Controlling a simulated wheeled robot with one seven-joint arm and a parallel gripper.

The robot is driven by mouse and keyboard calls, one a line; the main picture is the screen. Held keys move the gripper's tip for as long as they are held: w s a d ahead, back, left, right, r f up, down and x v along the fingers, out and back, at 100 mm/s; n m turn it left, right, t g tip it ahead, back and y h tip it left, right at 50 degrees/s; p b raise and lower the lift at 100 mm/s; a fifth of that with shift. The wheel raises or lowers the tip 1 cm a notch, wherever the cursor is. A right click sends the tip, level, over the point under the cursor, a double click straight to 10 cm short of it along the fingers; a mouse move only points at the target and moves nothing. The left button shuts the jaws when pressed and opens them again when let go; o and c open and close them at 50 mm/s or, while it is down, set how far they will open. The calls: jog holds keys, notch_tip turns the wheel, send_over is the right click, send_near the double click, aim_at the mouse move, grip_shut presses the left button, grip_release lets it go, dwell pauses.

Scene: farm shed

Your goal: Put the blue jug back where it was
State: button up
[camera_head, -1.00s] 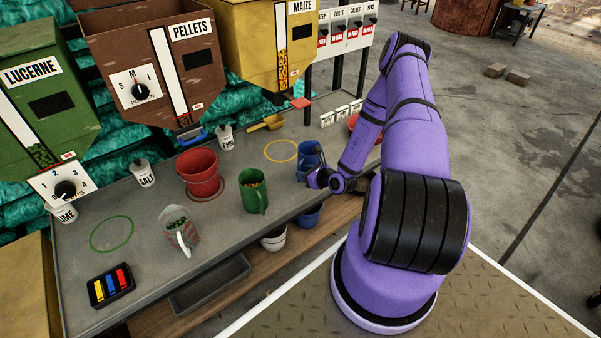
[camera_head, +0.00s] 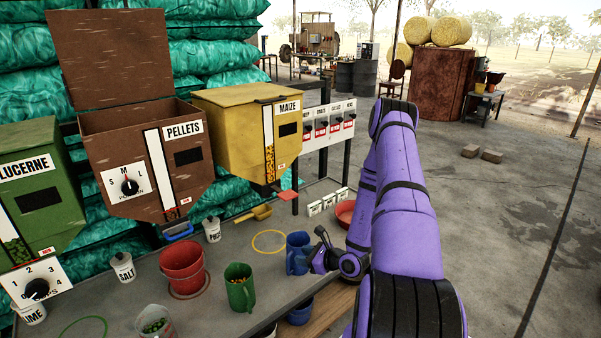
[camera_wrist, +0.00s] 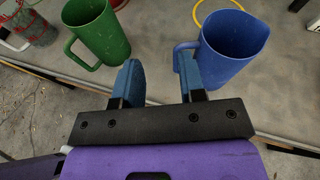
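The blue jug (camera_head: 298,254) stands upright on the grey bench, just right of a yellow ring (camera_head: 253,243) marked on the bench top. It stands outside the ring. The jug also shows in the wrist view (camera_wrist: 235,48), with its handle toward the left. My gripper (camera_head: 318,253) is at the jug's near right side in the head view. In the wrist view my gripper (camera_wrist: 160,78) is open, its blue fingers apart with nothing between them. The right finger overlaps the lower part of the handle; I cannot tell whether they touch.
A green jug (camera_head: 240,287) stands left of the blue jug, and a red bucket (camera_head: 182,268) is beyond it. A clear measuring jug (camera_head: 155,322) is at the lower left. Feed hoppers line the back. White boxes (camera_head: 328,202) and a red bowl (camera_head: 346,213) are at the right.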

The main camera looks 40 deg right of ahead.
jog(key=w+a+r+n+g+y, duration=0.25)
jog(key=a+r+n, duration=0.2)
jog(key=r, duration=0.35)
jog(key=w+a+r+n+g+y, duration=0.1)
jog(key=a+r+n+y, duration=0.35)
jog(key=r, duration=0.45)
jog(key=s+a+r+n+g, duration=0.2)
jog(key=a+r+n+g, duration=0.1)
jog(key=a+r+n, duration=0.3)
jog(key=s+a+r+n+g, duration=0.2)
jog(key=a+r+n+g, duration=0.15)
jog(key=r, duration=0.45)
jog(key=s+a+r+n+t+h, duration=0.1)
jog(key=s+a+r+n+h, duration=0.1)
jog(key=s+r+n+h, duration=0.3)
jog(key=s+a+r+n+h, duration=0.2)
jog(key=s+r+n+h, duration=0.4)
jog(key=s+r, duration=0.7)
jog(key=shift+s+r+n+t, duration=0.4)
jog(key=shift+s+n, duration=0.65)
jog(key=shift+s, duration=0.85)
jog(key=shift+w, duration=0.1)
